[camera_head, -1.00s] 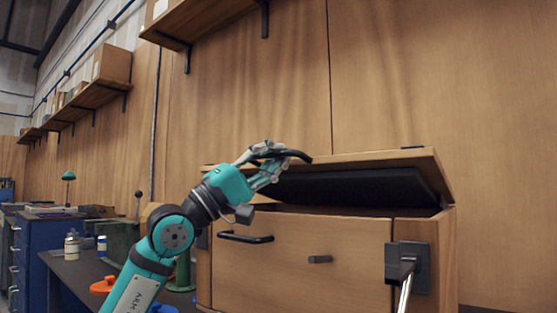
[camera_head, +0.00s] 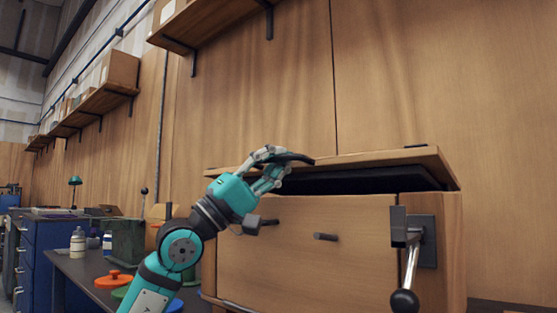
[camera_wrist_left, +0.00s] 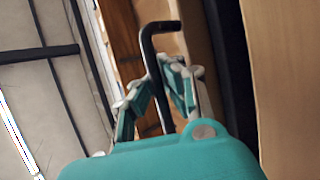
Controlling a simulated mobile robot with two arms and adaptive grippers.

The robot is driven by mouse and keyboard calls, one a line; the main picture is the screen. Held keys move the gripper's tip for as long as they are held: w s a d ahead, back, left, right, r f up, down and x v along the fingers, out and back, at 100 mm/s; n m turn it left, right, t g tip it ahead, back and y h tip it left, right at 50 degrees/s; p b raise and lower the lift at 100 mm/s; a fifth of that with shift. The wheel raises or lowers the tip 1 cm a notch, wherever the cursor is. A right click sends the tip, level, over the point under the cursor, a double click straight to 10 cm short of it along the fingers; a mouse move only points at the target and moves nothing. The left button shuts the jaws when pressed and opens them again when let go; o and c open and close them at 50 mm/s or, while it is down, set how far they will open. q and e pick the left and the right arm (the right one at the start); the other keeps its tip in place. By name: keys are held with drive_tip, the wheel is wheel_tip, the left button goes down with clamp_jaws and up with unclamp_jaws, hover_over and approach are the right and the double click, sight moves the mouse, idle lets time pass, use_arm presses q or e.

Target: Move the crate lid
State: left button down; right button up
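The wooden crate lid (camera_head: 385,158) sits tilted over a wooden crate (camera_head: 300,260), with a dark gap between lid and crate front. A black handle (camera_head: 292,157) is at the lid's left front. My left gripper (camera_head: 272,168) is at this handle, its fingers around it. My right gripper is not in view.
A lever with a black knob (camera_head: 404,301) is on the crate's right front. A dark bench (camera_head: 85,268) at left holds an orange disc (camera_head: 113,280) and a bottle (camera_head: 77,242). A wall shelf (camera_head: 195,30) hangs above. The space between shelf and lid is clear.

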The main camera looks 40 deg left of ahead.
use_arm(q)
drive_tip(key=c, duration=2)
unclamp_jaws()
drive_tip(key=shift+s+r, duration=0.15)
drive_tip(key=o, duration=0.4)
drive_tip(key=shift+s+a, duration=0.1)
drive_tip(key=shift+s, duration=0.1)
drive_tip(key=shift+c, duration=0.2)
drive_tip(key=shift+w, duration=0.1)
drive_tip(key=shift+f, duration=0.2)
drive_tip(key=shift+s+a+f, duration=0.3)
drive_tip(key=shift+s+f, duration=0.05)
drive_tip(key=shift+f, duration=0.1)
drive_tip(key=v, duration=1)
drive_tip(key=shift+s, duration=0.4)
